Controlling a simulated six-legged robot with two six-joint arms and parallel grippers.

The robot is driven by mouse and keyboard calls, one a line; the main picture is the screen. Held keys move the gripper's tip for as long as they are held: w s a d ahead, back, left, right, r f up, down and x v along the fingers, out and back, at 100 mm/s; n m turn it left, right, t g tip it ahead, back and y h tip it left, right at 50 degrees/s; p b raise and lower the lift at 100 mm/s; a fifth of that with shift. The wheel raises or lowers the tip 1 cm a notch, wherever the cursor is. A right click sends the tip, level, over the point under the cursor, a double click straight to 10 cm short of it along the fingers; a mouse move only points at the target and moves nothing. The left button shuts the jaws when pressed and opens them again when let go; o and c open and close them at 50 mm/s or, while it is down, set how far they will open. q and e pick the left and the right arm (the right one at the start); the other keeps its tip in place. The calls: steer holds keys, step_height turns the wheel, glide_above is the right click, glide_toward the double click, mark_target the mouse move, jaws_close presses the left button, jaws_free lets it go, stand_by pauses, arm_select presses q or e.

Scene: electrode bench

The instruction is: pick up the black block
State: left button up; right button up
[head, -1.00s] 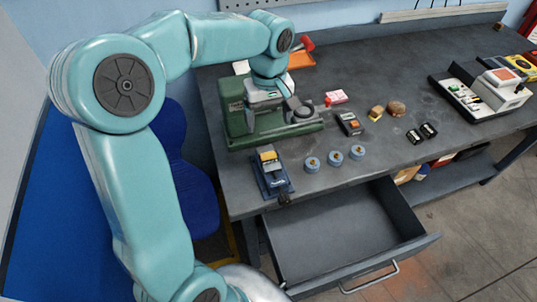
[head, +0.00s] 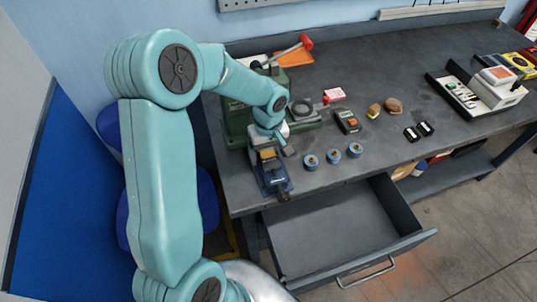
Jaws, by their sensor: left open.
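Two small black blocks with pale marks lie side by side on the dark bench, the left one (head: 411,135) and the right one (head: 426,128). A black boxy item with an orange patch (head: 347,121) lies nearer the bench's middle. I cannot tell which of these is the task's black block. My left gripper (head: 268,146) is open, over the back of the blue vise (head: 275,180) at the bench's front left. It is well left of all the black items. A yellowish piece at the vise is partly hidden by it. My right gripper is not in view.
Several blue round pieces (head: 333,156) stand right of the vise. A green machine (head: 235,120) stands behind it, partly hidden by my arm. An open drawer (head: 335,235) juts out below the front edge. Brown lumps (head: 393,105) and a white device (head: 497,90) lie farther right.

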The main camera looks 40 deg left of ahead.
arm_select(q)
steer(key=shift+a, duration=0.15)
steer(key=c, duration=1.5)
steer(key=shift+o, duration=0.2)
